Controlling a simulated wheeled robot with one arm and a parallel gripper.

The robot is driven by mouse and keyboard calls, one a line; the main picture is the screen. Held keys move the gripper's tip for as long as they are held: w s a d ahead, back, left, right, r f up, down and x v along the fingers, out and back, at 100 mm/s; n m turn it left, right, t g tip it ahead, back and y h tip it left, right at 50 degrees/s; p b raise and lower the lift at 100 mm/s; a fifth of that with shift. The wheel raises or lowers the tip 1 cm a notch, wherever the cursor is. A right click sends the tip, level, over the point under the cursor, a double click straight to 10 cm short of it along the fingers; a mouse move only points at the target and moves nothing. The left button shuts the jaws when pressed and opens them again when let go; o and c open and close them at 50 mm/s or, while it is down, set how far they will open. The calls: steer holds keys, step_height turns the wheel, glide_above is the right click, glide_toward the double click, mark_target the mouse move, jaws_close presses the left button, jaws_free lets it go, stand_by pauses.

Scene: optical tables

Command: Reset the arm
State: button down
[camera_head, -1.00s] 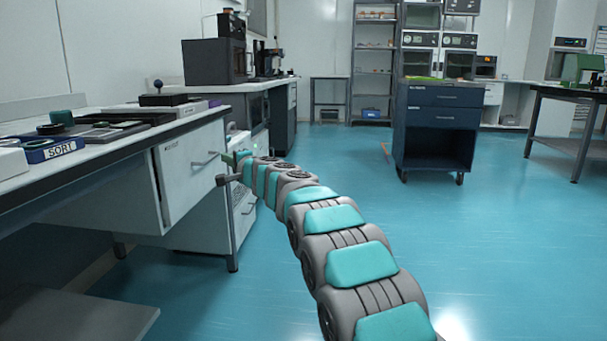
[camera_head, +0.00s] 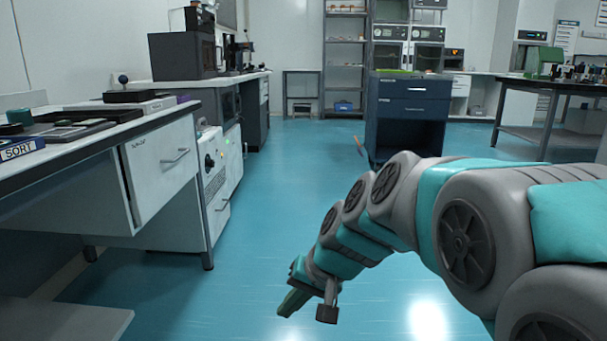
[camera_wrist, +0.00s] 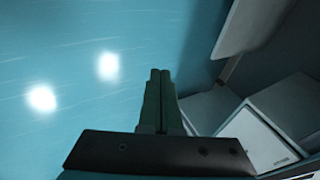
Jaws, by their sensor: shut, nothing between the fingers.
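My arm reaches in from the right side of the head view and bends down toward the floor. My gripper (camera_head: 294,301) hangs over the open blue floor, clear of the table on the left. In the wrist view my gripper (camera_wrist: 160,78) has its two green fingers together, with nothing between them. The wrist view shows the floor ahead of the fingers and white cabinet fronts at the right.
The left workbench (camera_head: 115,136) has a white drawer (camera_head: 158,170) and a blue SORT box (camera_head: 22,149) on it. A dark blue cart (camera_head: 408,118) stands beyond my arm. Another table (camera_head: 565,88) is at the right. The floor (camera_head: 270,200) between is free.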

steer(key=s+d+f+g+h, duration=0.2)
steer(key=s+d+f+h, duration=0.15)
steer(key=s+d, duration=0.75)
steer(key=s+d+f+g+h, duration=0.25)
steer(key=s+d+f, duration=0.35)
steer(key=s, duration=0.9)
step_height(320, 180, up, 15)
steer(key=p, duration=1.4)
steer(key=shift+w+d+r+n+p, duration=0.2)
steer(key=shift+d+n+p, duration=0.1)
steer(key=shift+n, duration=0.1)
steer(key=shift+a, duration=0.1)
